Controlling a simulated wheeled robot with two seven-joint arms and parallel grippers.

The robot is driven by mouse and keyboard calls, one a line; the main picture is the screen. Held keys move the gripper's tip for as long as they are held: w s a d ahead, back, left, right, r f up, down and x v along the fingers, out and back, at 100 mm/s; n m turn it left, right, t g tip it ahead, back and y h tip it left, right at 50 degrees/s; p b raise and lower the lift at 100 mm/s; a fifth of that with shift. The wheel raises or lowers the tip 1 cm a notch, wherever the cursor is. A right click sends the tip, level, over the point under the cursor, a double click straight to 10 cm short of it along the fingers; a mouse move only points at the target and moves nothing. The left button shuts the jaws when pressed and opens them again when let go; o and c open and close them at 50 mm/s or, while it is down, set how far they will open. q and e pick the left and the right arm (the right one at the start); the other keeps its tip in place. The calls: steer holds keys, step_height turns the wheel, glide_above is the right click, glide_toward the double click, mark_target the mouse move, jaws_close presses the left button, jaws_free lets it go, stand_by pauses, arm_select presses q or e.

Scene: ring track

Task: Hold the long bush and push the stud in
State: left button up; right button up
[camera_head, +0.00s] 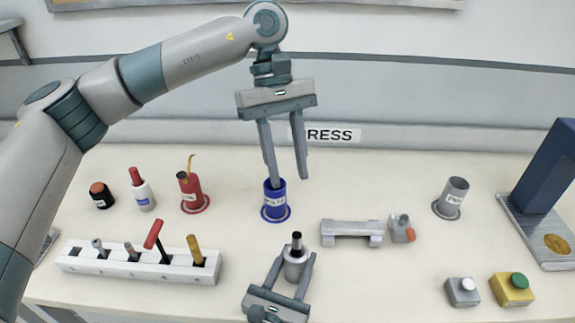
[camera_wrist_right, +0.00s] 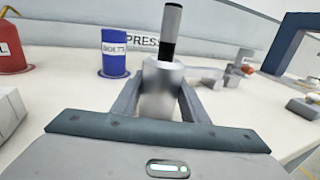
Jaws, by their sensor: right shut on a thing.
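My right gripper (camera_head: 283,274) is shut on a silver long bush (camera_head: 296,264) at the front middle of the table. In the right wrist view the bush (camera_wrist_right: 162,92) stands upright between the two fingers. A stud (camera_head: 297,243) sticks up out of its top; in the right wrist view the stud (camera_wrist_right: 171,32) has a black band low down and a grey upper part. My left gripper (camera_head: 288,182) is open with nothing seen between its fingers, behind the bush. Its left fingertip overlaps the blue cup; whether it is inside or in front, I cannot tell.
The blue cup (camera_head: 275,206) stands behind the bush. A grey cradle (camera_head: 351,232) and a small grey-orange part (camera_head: 402,229) lie to the right. A white rack (camera_head: 137,264) of tools, a red cup (camera_head: 190,192), a grey cup (camera_head: 454,197), a blue press (camera_head: 546,180) and two buttons surround them.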

steer(key=shift+f, duration=0.2)
steer(key=o, duration=1)
steer(key=shift+r, duration=0.1)
steer(key=shift+c, duration=0.2)
steer(key=shift+s, duration=0.1)
steer(key=shift+v, duration=3.65)
